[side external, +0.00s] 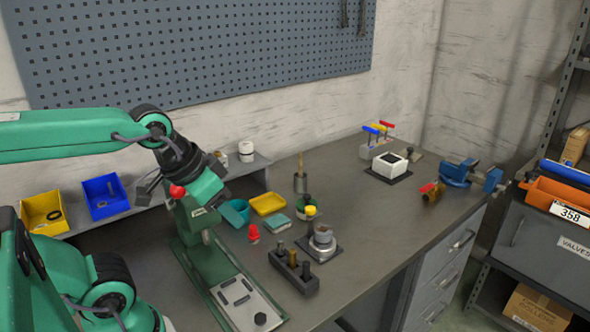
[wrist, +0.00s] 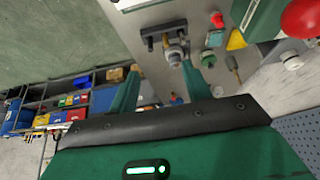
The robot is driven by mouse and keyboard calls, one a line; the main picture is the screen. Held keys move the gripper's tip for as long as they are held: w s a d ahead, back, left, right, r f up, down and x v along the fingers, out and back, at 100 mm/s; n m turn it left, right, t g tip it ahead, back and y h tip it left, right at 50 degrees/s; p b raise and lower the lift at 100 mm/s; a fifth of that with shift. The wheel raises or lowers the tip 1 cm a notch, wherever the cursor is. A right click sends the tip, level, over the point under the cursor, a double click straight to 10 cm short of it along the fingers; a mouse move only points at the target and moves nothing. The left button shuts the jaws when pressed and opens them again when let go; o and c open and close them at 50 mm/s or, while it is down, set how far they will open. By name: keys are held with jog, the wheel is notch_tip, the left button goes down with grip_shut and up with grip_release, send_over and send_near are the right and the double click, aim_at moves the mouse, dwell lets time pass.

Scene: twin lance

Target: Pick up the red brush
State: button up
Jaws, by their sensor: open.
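No brush that is clearly red can be made out. A small red item (side external: 254,233) stands on the bench beside the green press; it may be the brush, but its shape is too small to tell. It also shows in the wrist view near the top right (wrist: 217,19).
The green press (side external: 202,237) with its red knob (side external: 177,191) stands close to my gripper.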

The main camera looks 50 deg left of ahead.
jog(key=shift+o, duration=0.5)
jog(key=shift+w, duration=0.1)
jog(key=n+g, duration=0.5)
jog(key=n, duration=2.5)
send_over(253, 226)
jog(key=f, duration=1.5)
jog(key=shift+d+f, duration=0.15)
jog(key=shift+d, duration=0.05)
jog(key=shift+a+f+n+g, duration=0.25)
jog(key=shift+f+n+g, duration=0.1)
jog(key=shift+n, duration=0.15)
jog(key=shift+f, duration=1.3)
